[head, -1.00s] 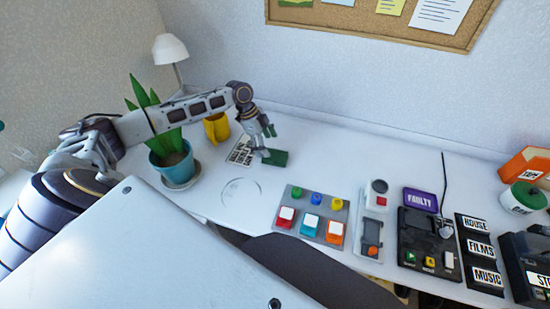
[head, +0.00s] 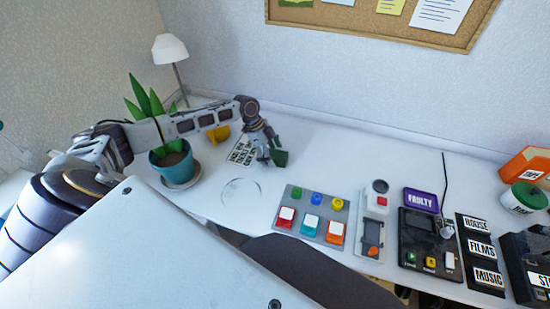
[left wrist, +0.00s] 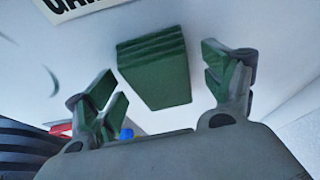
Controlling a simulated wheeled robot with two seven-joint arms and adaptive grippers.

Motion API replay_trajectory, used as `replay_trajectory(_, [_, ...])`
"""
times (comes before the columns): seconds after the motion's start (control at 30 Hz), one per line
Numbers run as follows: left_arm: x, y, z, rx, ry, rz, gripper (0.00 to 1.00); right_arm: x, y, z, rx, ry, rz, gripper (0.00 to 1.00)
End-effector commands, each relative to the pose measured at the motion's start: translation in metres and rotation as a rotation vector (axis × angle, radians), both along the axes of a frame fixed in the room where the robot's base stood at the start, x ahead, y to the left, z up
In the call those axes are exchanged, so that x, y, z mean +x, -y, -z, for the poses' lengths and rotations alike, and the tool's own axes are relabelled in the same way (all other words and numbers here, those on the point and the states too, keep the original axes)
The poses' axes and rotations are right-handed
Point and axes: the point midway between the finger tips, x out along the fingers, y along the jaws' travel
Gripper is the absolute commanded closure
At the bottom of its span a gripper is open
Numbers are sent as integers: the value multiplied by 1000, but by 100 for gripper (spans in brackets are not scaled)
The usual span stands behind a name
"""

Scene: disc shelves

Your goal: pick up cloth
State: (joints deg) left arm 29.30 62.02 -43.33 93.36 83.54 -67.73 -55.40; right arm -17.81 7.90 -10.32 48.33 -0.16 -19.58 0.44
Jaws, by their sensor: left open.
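The cloth (left wrist: 153,70) is a dark green folded stack. In the left wrist view it lies on the white table between my open fingers, slightly beyond their tips. In the head view the cloth (head: 281,158) shows just right of my left gripper (head: 267,153) and is partly hidden by its fingers. My left gripper (left wrist: 158,78) is open and empty, with green finger pads on both sides of the cloth. My right gripper is in neither view.
A potted plant (head: 172,160) and a yellow mug (head: 220,134) stand left of the cloth. A labelled card (head: 241,152) lies close by. A button panel (head: 313,213) and a black device (head: 425,240) are to the right. Bare table (head: 340,160) lies right of the cloth.

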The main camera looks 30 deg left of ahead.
Motion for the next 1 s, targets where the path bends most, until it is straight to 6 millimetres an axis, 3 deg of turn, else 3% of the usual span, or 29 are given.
replay_trajectory(0.5, [0,0,2,1,0,0,18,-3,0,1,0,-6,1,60])
replay_trajectory(0.87, [0,0,2,1,0,0,64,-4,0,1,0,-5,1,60])
replay_trajectory(1.0, [0,0,2,1,0,0,64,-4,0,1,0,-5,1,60])
